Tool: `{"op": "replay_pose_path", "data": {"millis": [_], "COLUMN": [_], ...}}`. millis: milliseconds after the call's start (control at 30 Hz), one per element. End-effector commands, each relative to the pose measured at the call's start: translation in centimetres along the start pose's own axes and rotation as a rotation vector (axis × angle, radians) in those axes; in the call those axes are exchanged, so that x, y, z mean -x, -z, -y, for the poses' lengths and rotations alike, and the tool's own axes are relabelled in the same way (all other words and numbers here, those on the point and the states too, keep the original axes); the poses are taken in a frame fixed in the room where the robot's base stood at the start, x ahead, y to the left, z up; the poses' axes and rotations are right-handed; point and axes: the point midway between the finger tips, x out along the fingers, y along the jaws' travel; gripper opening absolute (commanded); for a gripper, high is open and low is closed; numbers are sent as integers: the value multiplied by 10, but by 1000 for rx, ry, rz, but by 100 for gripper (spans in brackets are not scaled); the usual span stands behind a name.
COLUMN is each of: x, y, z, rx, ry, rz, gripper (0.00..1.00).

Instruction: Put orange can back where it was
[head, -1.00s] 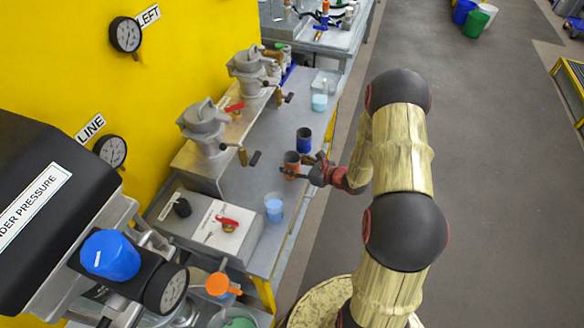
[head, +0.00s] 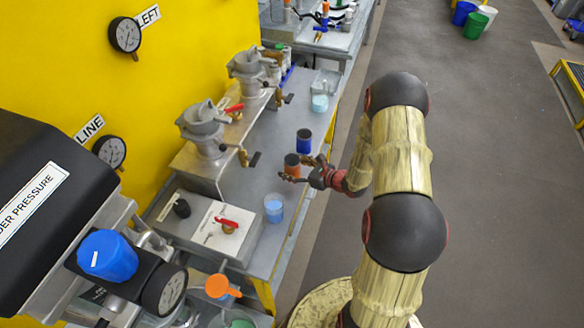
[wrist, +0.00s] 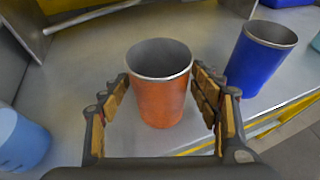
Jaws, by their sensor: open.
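The orange can (head: 292,165) stands upright on the grey bench, near its front edge. In the wrist view the orange can (wrist: 161,98) is open-topped and sits between the two fingers. My gripper (head: 303,170) is open around the can. In the wrist view my gripper (wrist: 165,110) shows a gap between the can and the left finger, and the right finger is close beside the can; I cannot tell whether it touches. The can's base is visible on the bench.
A blue can (head: 304,141) stands just behind the orange can, to the right in the wrist view (wrist: 260,60). A clear cup of light blue liquid (head: 274,208) stands nearer on the bench. Drum agitators (head: 205,127) stand along the yellow wall. The bench edge is close.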

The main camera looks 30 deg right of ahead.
Motion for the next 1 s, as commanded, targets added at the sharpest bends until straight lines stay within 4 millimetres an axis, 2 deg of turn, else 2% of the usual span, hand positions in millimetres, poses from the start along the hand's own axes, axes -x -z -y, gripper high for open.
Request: {"op": "replay_pose_path", "data": {"millis": [167,267,500,700,900,1000], "x": [2,16,66,101,119,120], "y": [-4,-3,-4,-4,-4,-14], "z": [0,2,2,2,0,-6], "rx": [0,-2,-2,-1,1,36], "ry": [0,4,6,3,0,-27], "rz": [0,0,0,1,0,0], "gripper": [62,62,62,62,62,62]}}
